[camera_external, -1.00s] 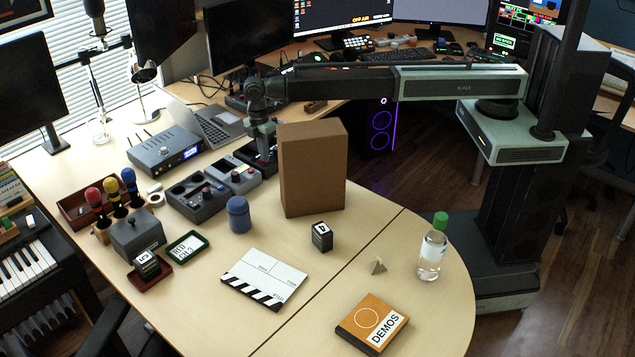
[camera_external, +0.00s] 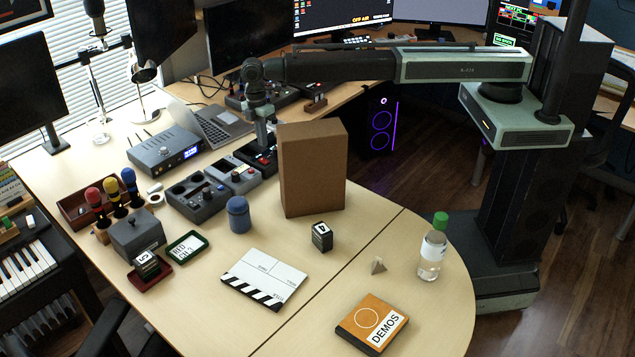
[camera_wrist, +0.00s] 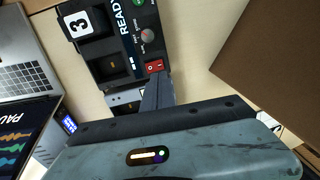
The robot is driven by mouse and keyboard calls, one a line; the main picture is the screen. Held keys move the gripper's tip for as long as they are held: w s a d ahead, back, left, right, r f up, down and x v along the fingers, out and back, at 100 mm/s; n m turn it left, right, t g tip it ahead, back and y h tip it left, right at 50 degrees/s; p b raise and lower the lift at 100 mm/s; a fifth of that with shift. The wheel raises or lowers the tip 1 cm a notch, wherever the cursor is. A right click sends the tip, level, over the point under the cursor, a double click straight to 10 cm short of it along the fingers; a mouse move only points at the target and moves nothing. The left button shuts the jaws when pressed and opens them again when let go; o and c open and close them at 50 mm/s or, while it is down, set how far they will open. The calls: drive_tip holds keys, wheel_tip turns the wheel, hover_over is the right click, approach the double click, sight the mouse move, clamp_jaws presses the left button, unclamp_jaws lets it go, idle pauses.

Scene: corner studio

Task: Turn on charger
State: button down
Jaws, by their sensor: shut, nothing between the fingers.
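The charger (camera_wrist: 115,55) is a black unit with a "READY" label, a battery marked 3 (camera_wrist: 84,26) in one bay and an empty bay beside it. Its red rocker switch (camera_wrist: 154,66), marked I and O, is at its near corner in the wrist view. I cannot tell which side is pressed. A grey round knob and part of a green spot also show. My gripper (camera_wrist: 159,78) is shut and empty, its tips right by the switch; touching or apart is unclear. In the external view the charger (camera_external: 256,155) is partly hidden by my gripper (camera_external: 265,146) and a cardboard box.
The tall cardboard box (camera_external: 312,170) stands close to the right of my gripper. Grey units (camera_external: 195,200) sit left of the charger. A laptop (camera_external: 215,125) is behind.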

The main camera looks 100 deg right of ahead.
wheel_tip(320, 180, up, 8)
drive_tip(key=p, duration=0.6)
drive_tip(key=shift+s+a, duration=0.35)
drive_tip(key=s+d+m, duration=0.3)
drive_tip(key=s+m, duration=0.6)
drive_tip(key=s, duration=2)
drive_tip(key=shift+t+h, duration=0.3)
drive_tip(key=shift+t, duration=0.1)
